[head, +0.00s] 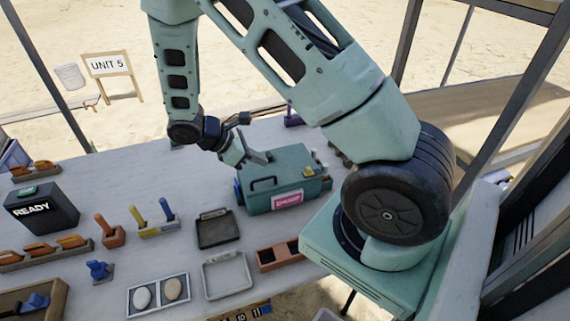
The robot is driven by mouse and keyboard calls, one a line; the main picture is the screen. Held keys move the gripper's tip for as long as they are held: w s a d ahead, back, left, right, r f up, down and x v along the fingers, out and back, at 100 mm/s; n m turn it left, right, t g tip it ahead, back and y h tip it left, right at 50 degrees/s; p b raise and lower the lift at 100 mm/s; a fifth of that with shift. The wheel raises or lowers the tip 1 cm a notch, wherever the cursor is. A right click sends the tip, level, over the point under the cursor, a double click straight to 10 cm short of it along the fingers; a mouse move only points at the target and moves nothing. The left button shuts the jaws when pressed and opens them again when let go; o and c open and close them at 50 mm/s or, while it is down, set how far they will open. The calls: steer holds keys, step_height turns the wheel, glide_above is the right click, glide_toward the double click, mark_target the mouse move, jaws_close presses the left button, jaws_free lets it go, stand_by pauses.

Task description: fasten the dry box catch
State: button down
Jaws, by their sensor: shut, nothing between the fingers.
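My gripper (262,157) is shut and empty at the upper left edge of the box lid. Whether it touches the box cannot be told. My arm hides some of the area behind the box.
A black box marked READY (40,222) and several tools stand further left. My arm and base fill the right side. Some table (120,165) at the back left is bare.

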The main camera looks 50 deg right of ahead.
steer(key=p, duration=0.2)
glide_toward(306, 173)
step_height(306, 173, down, 4)
steer(key=shift+w+r, duration=0.1)
steer(key=shift+r, duration=0.05)
steer(key=shift+s+d+p, duration=0.2)
steer(key=shift+s+d, duration=0.15)
steer(key=shift+d, duration=0.25)
steer(key=shift+s+d+p, duration=0.2)
steer(key=shift+s+d, duration=0.1)
steer(key=shift+d, duration=0.25)
steer(key=shift+s+d+f, duration=0.25)
steer(key=shift+s+d, duration=0.2)
steer(key=shift+d, duration=0.25)
steer(key=shift+s+d, duration=0.1)
steer(key=shift+d, duration=0.1)
steer(key=shift+s+d+b, duration=0.4)
steer(key=shift+s+d, duration=0.15)
steer(key=shift+d, duration=0.35)
steer(key=shift+s+d, duration=0.1)
